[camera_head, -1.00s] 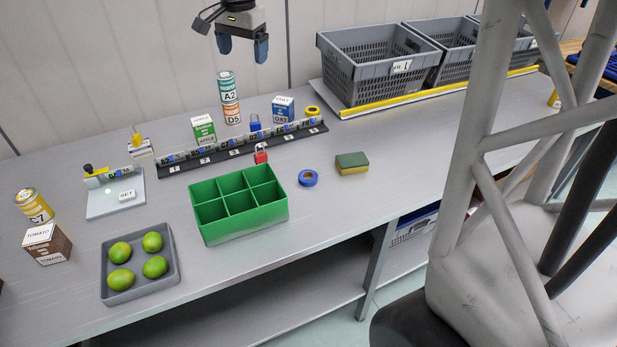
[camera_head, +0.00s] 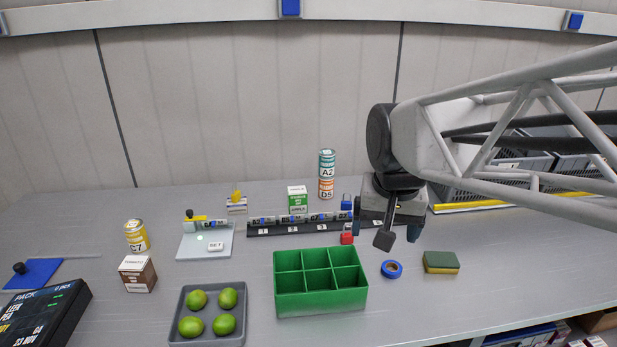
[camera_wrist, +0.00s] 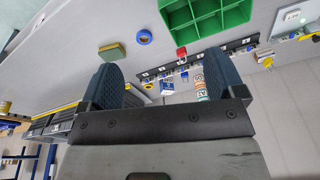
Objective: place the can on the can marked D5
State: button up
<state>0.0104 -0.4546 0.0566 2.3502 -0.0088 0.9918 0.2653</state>
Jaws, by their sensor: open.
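A teal-and-white can marked A2 (camera_head: 327,162) stands upright on top of the orange-and-white can marked D5 (camera_head: 326,188), at the back of the bench. The two look lined up as one column. The stack also shows in the wrist view, with can D5 (camera_wrist: 200,90) beside a fingertip. My gripper (camera_head: 385,236) is open, to the right of the stack and apart from it. In the wrist view nothing is held between the fingers of my gripper (camera_wrist: 162,80).
A labelled rack (camera_head: 290,229) with a green-and-white box (camera_head: 297,200) stands near the cans. In front are a green divided tray (camera_head: 320,296), blue tape (camera_head: 391,269), a sponge (camera_head: 441,262) and a red padlock (camera_head: 347,235). A yellow can C7 (camera_head: 136,236) stands left.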

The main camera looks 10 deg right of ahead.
jog(key=s+f+n, duration=0.3)
jog(key=s+f, duration=0.2)
jog(key=s, duration=0.5)
jog(key=shift+s+f, duration=0.15)
jog(key=shift+f, duration=0.25)
dwell(0.7)
